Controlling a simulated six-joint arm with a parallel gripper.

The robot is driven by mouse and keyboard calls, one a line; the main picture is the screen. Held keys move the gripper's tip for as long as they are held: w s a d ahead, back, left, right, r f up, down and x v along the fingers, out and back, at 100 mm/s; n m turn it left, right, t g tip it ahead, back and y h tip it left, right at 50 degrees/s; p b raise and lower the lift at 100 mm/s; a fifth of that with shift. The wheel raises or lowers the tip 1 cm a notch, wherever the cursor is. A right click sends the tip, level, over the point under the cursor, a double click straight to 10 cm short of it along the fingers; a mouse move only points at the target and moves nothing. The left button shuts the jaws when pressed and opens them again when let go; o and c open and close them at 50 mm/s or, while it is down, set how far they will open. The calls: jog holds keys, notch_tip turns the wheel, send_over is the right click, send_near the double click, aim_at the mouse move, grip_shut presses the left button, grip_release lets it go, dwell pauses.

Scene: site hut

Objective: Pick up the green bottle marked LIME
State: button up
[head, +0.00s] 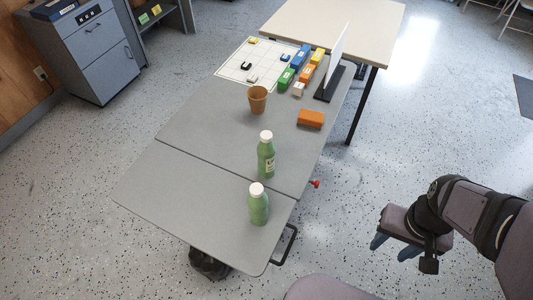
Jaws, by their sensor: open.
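Two green bottles with white caps stand upright on the grey folding table. The farther green bottle (266,158) shows a pale label with dark marks, too small to read. The nearer green bottle (258,208) stands close to the table's near end, and I cannot make out any lettering on it. I cannot tell which one is marked LIME. My gripper (394,246) is open and empty, out to the right of the table over the floor, apart from both bottles.
The grey table (180,190) also bears a brown cup (257,99), an orange block (310,118), a white grid board (237,72), several coloured blocks and an upright white panel (337,55). A red knob (315,184) and a black handle (287,245) stick out at the table's right side.

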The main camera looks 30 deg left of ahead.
jog(key=o, duration=0.6)
jog(key=shift+c, duration=0.2)
